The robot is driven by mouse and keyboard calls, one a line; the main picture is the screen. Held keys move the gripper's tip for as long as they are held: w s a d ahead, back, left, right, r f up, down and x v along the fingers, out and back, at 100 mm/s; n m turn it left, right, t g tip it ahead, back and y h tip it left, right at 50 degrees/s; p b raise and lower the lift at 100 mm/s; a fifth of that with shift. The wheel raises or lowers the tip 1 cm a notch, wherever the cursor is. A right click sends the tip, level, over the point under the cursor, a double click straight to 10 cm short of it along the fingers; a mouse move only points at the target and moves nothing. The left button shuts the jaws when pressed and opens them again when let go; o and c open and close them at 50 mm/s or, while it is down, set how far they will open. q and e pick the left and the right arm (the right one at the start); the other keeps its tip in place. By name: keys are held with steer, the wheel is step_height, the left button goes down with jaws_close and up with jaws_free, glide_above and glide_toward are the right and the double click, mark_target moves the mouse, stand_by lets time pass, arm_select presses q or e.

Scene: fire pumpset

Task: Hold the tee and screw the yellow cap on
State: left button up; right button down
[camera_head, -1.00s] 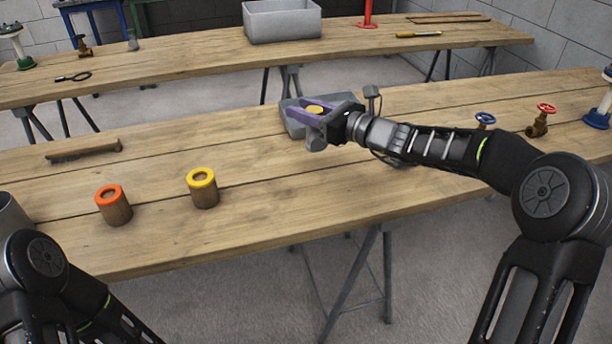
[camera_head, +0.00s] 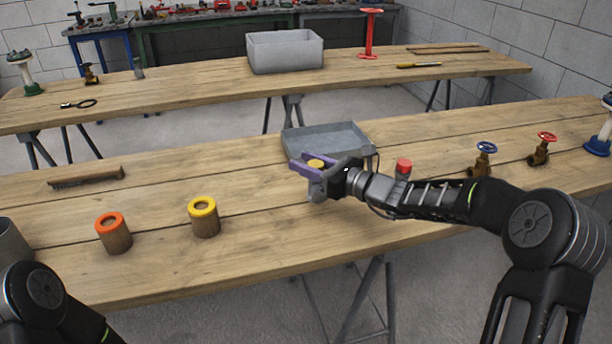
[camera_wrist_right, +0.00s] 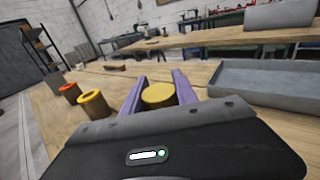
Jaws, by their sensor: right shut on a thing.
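My right gripper (camera_head: 315,168) has purple fingers shut on a grey piece (camera_head: 317,190) that looks like the tee. A round yellow disc, apparently the yellow cap (camera_head: 316,163), sits on top between the fingers; the right wrist view also shows this disc (camera_wrist_right: 158,95). I cannot tell whether it is threaded on. The fingers hide most of the tee. The gripper is over the near bench, in front of the grey tray (camera_head: 350,132). My left arm shows only at the lower left; its gripper is out of view.
Brown cylinders with an orange ring (camera_head: 113,232) and a yellow ring (camera_head: 203,217) stand at the left of the near bench, beside a brush (camera_head: 87,177). A red-topped thing (camera_head: 403,166) stands behind my right arm. Blue (camera_head: 484,158) and red (camera_head: 541,148) valves stand right.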

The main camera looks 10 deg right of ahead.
steer(key=shift+f, duration=1.7)
steer(key=shift+f, duration=0.2)
steer(key=c, duration=1)
jaws_free()
steer(key=shift+o, duration=0.2)
steer(key=shift+s+d+r, duration=0.1)
steer(key=shift+r, duration=0.05)
steer(key=v, duration=1.1)
steer(key=shift+s+d, duration=0.3)
